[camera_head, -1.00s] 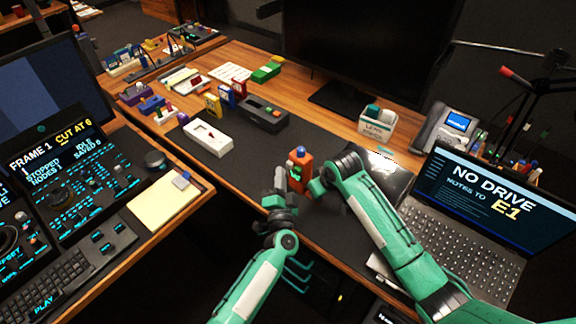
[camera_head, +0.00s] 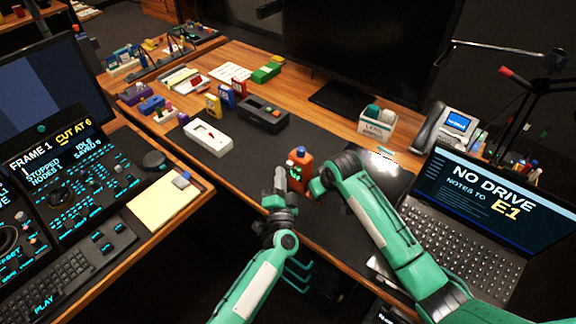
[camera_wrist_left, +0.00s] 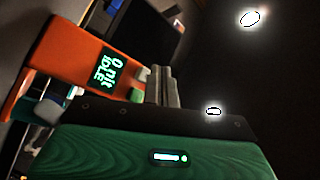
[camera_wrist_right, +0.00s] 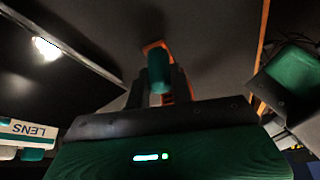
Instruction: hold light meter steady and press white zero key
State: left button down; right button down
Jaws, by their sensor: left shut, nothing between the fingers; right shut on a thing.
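The light meter (camera_head: 299,171) is an orange handheld body with a blue dome, held upright over the dark desk mat. In the left wrist view its body (camera_wrist_left: 60,55) has a dark screen reading "0 nit IDLE", with a pale whitish key (camera_wrist_left: 143,75) and a greenish key (camera_wrist_left: 137,95) beside it. My right gripper (camera_head: 314,186) is shut on the meter from the right; its fingers also show in the right wrist view (camera_wrist_right: 157,85). My left gripper (camera_head: 279,172) is shut and empty just left of the meter. Its fingertips (camera_wrist_left: 163,72) are close to the keys; contact cannot be told.
A white device (camera_head: 206,138) and a dark box (camera_head: 263,115) stand on the mat behind. A laptop (camera_head: 470,215) and a lens box (camera_head: 377,124) are at right. A console (camera_head: 75,190) with a yellow notepad (camera_head: 165,202) is at left. The mat between is clear.

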pick_arm(q)
jog(key=shift+w+d, duration=0.1)
jog(key=shift+w+d, duration=0.2)
jog(key=shift+d, duration=0.05)
jog(key=shift+w+d, duration=0.35)
dwell(1.0)
jog(key=shift+s+a, duration=0.1)
jog(key=shift+a, duration=0.05)
jog(key=shift+s+a, duration=0.55)
jog(key=shift+s+a, duration=1.75)
jog(key=shift+a, duration=0.05)
jog(key=shift+s, duration=0.1)
jog(key=s+r, duration=0.1)
jog(key=s, duration=0.6)
jog(key=shift+s+r, duration=0.15)
jog(key=shift+s, duration=0.15)
